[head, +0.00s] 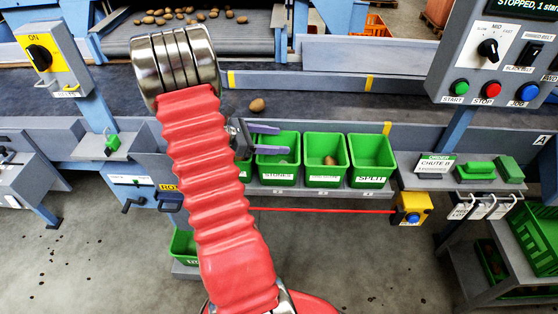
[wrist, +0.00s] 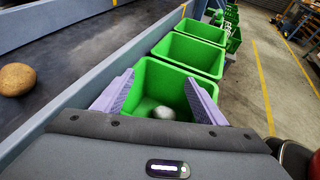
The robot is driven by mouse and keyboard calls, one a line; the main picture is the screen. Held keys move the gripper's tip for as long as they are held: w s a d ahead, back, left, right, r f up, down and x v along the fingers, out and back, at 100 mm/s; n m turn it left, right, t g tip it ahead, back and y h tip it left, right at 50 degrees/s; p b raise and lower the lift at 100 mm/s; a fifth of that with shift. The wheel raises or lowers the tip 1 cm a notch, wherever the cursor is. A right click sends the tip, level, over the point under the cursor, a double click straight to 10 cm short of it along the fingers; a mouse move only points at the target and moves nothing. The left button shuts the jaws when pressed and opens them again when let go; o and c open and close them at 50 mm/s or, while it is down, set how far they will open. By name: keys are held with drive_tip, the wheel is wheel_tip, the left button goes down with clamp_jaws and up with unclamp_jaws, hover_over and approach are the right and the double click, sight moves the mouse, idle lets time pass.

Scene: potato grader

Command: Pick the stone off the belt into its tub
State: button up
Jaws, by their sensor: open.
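A pale grey, rounded stone (wrist: 163,112) shows inside the nearest green tub in the wrist view. That tub (wrist: 150,72) is the one labelled STONES (head: 286,143) in the head view, left of two others. My gripper (head: 267,142) is over this tub's left side, fingers apart. In the wrist view my gripper (wrist: 160,80) is open, with nothing held between its fingers; the stone shows below and between them. On the belt (head: 310,108) lies a brown, potato-like lump (head: 257,104); it is at the left of the wrist view (wrist: 17,79).
The middle tub (head: 325,142) holds a brown lump. The SPLIT tub (head: 371,145) is at the right. A grey belt-side rail (wrist: 110,75) runs beside the tubs. A control box (head: 490,55) stands at right, its screen reading STOPPED. Several potatoes (head: 160,14) lie on the far belt.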

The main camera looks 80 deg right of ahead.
drive_tip(key=shift+w, duration=0.1)
drive_tip(key=v, duration=1.3)
drive_tip(key=shift+w+a, duration=0.15)
drive_tip(key=shift+w, duration=0.05)
drive_tip(key=shift+r, duration=0.15)
idle(0.7)
drive_tip(key=w+a+r+m+t+y, duration=0.1)
drive_tip(key=w+a+r+t, duration=0.15)
drive_tip(key=a, duration=0.55)
drive_tip(key=w+a+r+m+t+y, duration=0.1)
drive_tip(key=w+a+r+m+t, duration=0.15)
drive_tip(key=a, duration=0.45)
drive_tip(key=w+a+r+m+t, duration=0.1)
drive_tip(key=w+a+r+t, duration=0.2)
drive_tip(key=a, duration=0.5)
drive_tip(key=s+a+r+t+y, duration=0.1)
drive_tip(key=a+t+y, duration=0.1)
drive_tip(key=a, duration=0.5)
drive_tip(key=a+r+m+t+y, duration=0.1)
drive_tip(key=a+t, duration=0.3)
drive_tip(key=a, duration=0.4)
drive_tip(key=s+a+r+m+t+y, duration=0.1)
drive_tip(key=a+r+t+y, duration=0.1)
drive_tip(key=a, duration=0.6)
drive_tip(key=shift+s+r+t+y, duration=0.3)
drive_tip(key=shift+s+r+t, duration=0.05)
drive_tip(key=shift+t, duration=0.05)
drive_tip(key=shift+c, duration=0.2)
